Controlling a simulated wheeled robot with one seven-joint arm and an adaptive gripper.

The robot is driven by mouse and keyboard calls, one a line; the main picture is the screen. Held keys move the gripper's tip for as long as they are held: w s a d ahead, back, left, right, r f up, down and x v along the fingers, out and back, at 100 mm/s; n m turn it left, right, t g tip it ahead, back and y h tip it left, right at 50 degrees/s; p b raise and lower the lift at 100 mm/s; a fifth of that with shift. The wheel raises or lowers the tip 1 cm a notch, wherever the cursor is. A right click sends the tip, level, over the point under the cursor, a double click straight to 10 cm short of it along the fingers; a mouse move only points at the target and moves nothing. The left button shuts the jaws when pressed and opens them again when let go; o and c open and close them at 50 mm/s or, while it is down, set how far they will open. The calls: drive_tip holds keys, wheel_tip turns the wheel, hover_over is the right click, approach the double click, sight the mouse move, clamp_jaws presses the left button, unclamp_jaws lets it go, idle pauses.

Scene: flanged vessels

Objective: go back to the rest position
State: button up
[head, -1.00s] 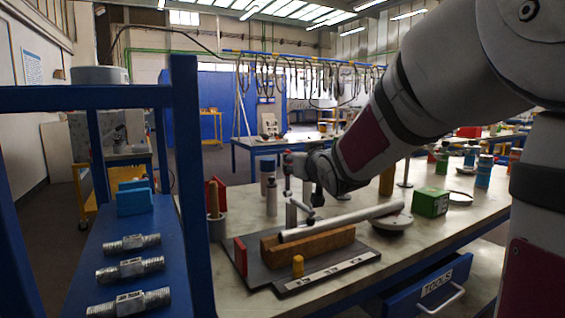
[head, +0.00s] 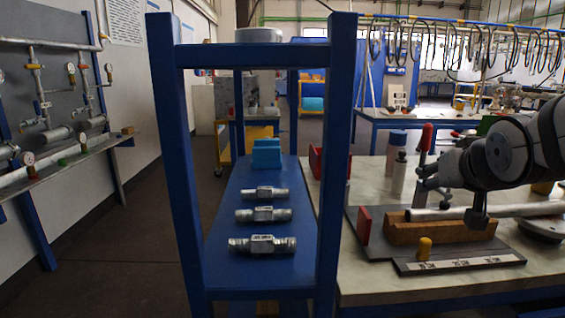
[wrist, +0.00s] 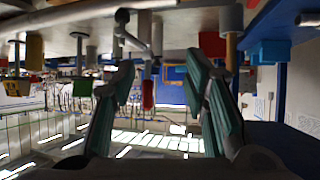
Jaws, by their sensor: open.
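My gripper (head: 452,182) shows in the head view in front of and above the workbench, at the wooden block and the grey pipe. Its fingers are spread in the wrist view (wrist: 160,66), with nothing between them. The grey pipe (head: 530,209) lies along the top of the wooden block (head: 440,232). My gripper covers part of the pipe in the head view; I cannot tell how large the gap between them is.
A blue rack (head: 222,270) at centre holds several threaded metal fittings (head: 264,214) and a blue block (head: 267,154). Floor is clear left of the rack.

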drive_tip(key=s+a+f+n+g+y, duration=0.1)
drive_tip(key=s+a+f+g, duration=0.25)
drive_tip(key=s, duration=0.75)
drive_tip(key=s+a+f+n+g+y+p, duration=0.1)
drive_tip(key=s+a+f+g, duration=0.3)
drive_tip(key=s, duration=0.7)
drive_tip(key=s+a+f+n+g+y, duration=0.1)
drive_tip(key=s+a+f+g, duration=0.4)
drive_tip(key=s, duration=0.6)
wheel_tip(320, 180, up, 30)
drive_tip(key=t+p, duration=0.5)
drive_tip(key=p, duration=2)
drive_tip(key=shift+p, duration=0.4)
drive_tip(key=shift+w, duration=0.1)
